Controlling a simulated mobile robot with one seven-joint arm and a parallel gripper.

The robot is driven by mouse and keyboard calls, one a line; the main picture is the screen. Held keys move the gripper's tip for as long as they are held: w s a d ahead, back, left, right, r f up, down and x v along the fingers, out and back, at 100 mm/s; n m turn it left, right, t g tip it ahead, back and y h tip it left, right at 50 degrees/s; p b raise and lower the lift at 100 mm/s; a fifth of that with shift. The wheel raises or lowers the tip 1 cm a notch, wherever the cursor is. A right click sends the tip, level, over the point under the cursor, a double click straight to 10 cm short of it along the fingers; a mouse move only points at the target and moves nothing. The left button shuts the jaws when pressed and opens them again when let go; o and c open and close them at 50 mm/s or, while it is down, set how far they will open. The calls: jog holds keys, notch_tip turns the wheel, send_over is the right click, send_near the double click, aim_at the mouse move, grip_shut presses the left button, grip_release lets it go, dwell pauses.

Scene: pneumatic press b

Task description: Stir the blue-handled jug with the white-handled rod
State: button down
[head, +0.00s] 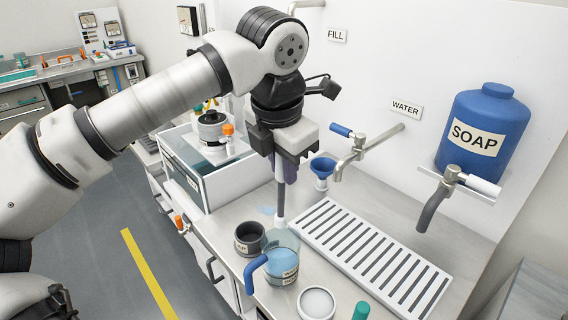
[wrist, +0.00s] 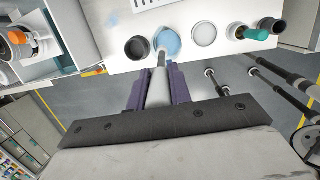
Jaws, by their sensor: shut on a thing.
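The blue-handled jug (head: 283,268) stands on the bench. It is clear, holds light blue liquid and carries a label; its blue handle (head: 253,274) points left. The jug also shows in the wrist view (wrist: 172,46). My gripper (head: 284,168) is above the jug, pointing down, shut on the white-handled rod (head: 281,202). In the wrist view the pale handle (wrist: 158,88) lies between the dark fingers. The rod hangs roughly upright, its lower end at the jug's far rim. I cannot tell whether the tip is in the liquid.
A dark cup (head: 250,238) stands close left of the jug, a white round dish (head: 316,303) close right. A green-handled thing (head: 361,311) is at the front. A slotted white rack (head: 372,253), blue funnel (head: 322,170), water tap (head: 357,146) and soap tank (head: 483,128) are behind and right.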

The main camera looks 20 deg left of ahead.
jog(key=shift+f, duration=0.15)
jog(key=b, duration=0.4)
send_over(282, 228)
jog(key=s, duration=0.1)
jog(key=f, duration=0.4)
jog(key=shift+d, duration=0.25)
jog(key=b+x, duration=0.3)
jog(key=s+b+x, duration=0.1)
jog(key=b+x, duration=0.2)
jog(key=x, duration=0.1)
jog(key=s+b+x, duration=0.1)
jog(key=b+x, duration=0.2)
jog(key=x, duration=0.1)
jog(key=shift+a+f, duration=0.15)
jog(key=shift+f, duration=0.05)
jog(key=shift+f+b, duration=0.35)
jog(key=shift+b, duration=0.05)
jog(key=shift+r, duration=0.15)
dwell(0.3)
dwell(0.4)
